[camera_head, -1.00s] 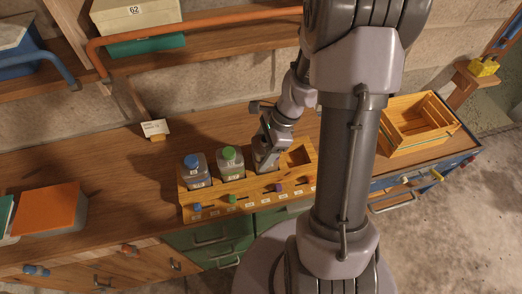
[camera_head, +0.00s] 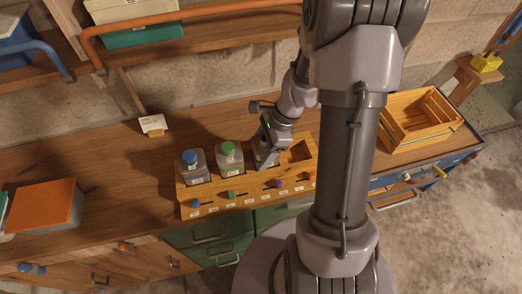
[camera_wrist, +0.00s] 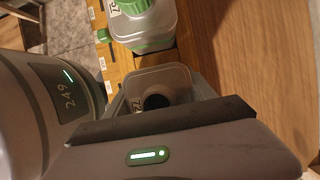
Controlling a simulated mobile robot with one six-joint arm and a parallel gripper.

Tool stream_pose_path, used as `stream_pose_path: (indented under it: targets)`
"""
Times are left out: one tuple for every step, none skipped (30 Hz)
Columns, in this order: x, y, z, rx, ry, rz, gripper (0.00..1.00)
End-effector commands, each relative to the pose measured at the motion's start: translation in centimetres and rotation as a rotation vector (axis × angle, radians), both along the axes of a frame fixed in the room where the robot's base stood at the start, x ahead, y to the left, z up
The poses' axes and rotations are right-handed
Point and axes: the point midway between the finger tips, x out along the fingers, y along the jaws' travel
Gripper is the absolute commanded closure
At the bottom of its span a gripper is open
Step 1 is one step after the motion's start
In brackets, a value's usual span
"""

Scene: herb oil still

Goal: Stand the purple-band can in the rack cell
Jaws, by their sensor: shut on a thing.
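The can in my grip (camera_wrist: 150,80) is clear or grey with a dark round cap in the wrist view. No purple band shows on it, so I cannot confirm its colour. My gripper (camera_head: 266,155) is shut on it, over a cell of the wooden rack (camera_head: 250,190). The can stands in or just above that cell, right of the green-capped can. Its base is hidden by the rack and my gripper. A purple peg (camera_head: 279,183) sits on the rack front, a little right of the gripper.
A blue-capped can (camera_head: 192,166) and a green-capped can (camera_head: 229,158) stand in the left cells. The green one is close beside my gripper in the wrist view (camera_wrist: 145,25). An empty cell (camera_head: 300,151) is at right. A wooden crate (camera_head: 420,118) stands further right.

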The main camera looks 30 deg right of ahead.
Motion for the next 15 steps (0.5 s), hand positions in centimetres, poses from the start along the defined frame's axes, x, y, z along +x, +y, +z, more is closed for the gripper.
stream_pose_path:
  targets:
    - [0.02, 0.0, 0.02, 0.0, -0.001, 0.0, 1.0]
    - [0.02, -0.01, 0.03, 0.0, -0.001, 0.0, 1.0]
    - [0.02, 0.0, 0.04, 0.0, -0.001, 0.0, 1.0]
    - [0.03, -0.01, 0.04, 0.0, -0.001, 0.0, 1.0]
    - [0.03, -0.01, 0.04, 0.0, -0.001, 0.0, 0.34]
    - [0.02, 0.0, 0.04, 0.0, -0.001, 0.0, 0.27]
    - [0.02, 0.0, 0.04, 0.0, -0.001, 0.0, 0.21]
    - [0.02, 0.0, 0.04, 0.0, -0.001, 0.0, 0.15]
    - [0.02, -0.01, 0.04, 0.0, -0.001, 0.0, 0.11]
    - [0.02, -0.01, 0.03, 0.0, 0.0, 0.0, 0.11]
    - [0.02, -0.01, 0.03, 0.0, 0.0, 0.0, 0.11]
    - [0.01, 0.0, 0.03, 0.0, 0.0, 0.0, 0.11]
    - [0.01, 0.0, 0.03, 0.0, 0.0, 0.0, 0.11]
    - [0.01, 0.0, 0.03, 0.0, 0.0, 0.0, 0.11]
    - [0.01, 0.0, 0.02, 0.0, 0.0, 0.0, 0.11]
